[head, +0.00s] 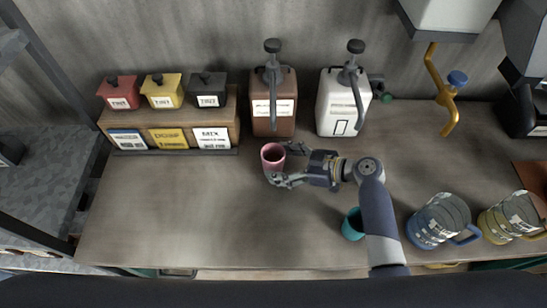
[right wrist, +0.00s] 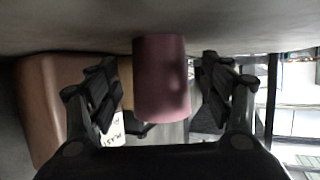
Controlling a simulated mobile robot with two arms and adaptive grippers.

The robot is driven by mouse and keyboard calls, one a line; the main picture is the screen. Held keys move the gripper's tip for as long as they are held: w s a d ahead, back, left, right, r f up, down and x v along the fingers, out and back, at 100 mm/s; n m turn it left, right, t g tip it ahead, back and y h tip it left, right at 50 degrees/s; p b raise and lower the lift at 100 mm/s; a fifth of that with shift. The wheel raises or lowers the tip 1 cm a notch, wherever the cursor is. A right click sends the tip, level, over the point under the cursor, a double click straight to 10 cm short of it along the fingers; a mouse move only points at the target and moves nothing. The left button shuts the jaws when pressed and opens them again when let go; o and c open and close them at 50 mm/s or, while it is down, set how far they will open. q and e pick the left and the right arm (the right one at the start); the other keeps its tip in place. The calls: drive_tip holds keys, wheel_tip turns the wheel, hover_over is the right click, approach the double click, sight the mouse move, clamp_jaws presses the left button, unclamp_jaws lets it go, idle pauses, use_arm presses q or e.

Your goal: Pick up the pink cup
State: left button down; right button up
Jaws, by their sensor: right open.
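The pink cup (head: 273,156) stands on the counter in front of the brown pump dispenser in the head view. My right gripper (head: 276,163) reaches it from the right, its fingers open on either side of the cup. In the right wrist view the cup (right wrist: 162,78) sits between the two spread fingers of the right gripper (right wrist: 162,92), with a visible gap on each side. My left gripper is not in view.
Brown (head: 274,103) and white (head: 343,102) pump dispensers stand behind the cup. A rack (head: 238,135) of labelled boxes is at left. A teal cup (head: 352,224) sits beside my right forearm; blue (head: 440,220) and yellow (head: 511,217) jugs stand right. The front-left counter (head: 190,215) is clear.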

drive_tip(key=shift+p+x, duration=0.3)
drive_tip(key=shift+x, duration=1.1)
drive_tip(key=c, duration=1.2)
drive_tip(key=shift+c, duration=0.6)
drive_tip(key=shift+r, duration=0.25)
